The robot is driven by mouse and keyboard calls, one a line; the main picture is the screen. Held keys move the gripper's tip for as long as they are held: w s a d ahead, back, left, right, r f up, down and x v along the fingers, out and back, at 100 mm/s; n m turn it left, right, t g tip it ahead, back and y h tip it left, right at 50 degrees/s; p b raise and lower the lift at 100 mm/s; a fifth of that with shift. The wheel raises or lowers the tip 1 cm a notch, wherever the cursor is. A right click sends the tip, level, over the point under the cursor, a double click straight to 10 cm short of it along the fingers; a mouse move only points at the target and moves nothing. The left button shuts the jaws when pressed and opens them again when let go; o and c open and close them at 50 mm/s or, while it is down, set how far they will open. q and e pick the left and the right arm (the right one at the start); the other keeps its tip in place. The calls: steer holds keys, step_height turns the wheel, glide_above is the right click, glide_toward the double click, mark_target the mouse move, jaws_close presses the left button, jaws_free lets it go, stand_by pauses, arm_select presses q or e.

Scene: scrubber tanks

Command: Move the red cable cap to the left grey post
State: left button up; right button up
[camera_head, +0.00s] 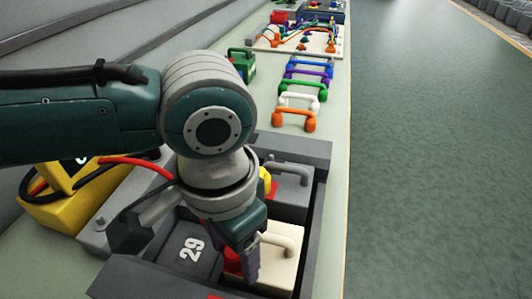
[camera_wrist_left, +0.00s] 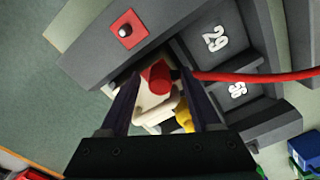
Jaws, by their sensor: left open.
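The red cable cap (camera_wrist_left: 158,78) lies between the fingers of my left gripper (camera_wrist_left: 160,84) in the left wrist view, by a cream block. In the head view the cap (camera_head: 232,260) is partly hidden behind my left gripper (camera_head: 243,262), which points down with open fingers. I cannot tell whether the fingers touch the cap. A small grey post (camera_wrist_left: 126,31) stands on a red square plate on the dark grey tank rim in the left wrist view. I cannot tell whether it is the left post. My right gripper does not show.
The cream block (camera_head: 277,262) has a handle beside the panel marked 29 (camera_head: 190,250). A red cable (camera_head: 142,163) runs near a yellow box (camera_head: 60,205). A yellow part (camera_wrist_left: 184,118) sits close to my gripper. Coloured handles (camera_head: 300,100) line the bench beyond.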

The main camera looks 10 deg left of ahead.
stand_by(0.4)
arm_select(q)
steer(key=shift+p, duration=0.35)
steer(key=shift+c, duration=0.4)
jaws_close()
steer(key=shift+r, duration=0.15)
stand_by(1.0)
steer(key=shift+r+p, duration=2.85)
steer(key=shift+p, duration=0.5)
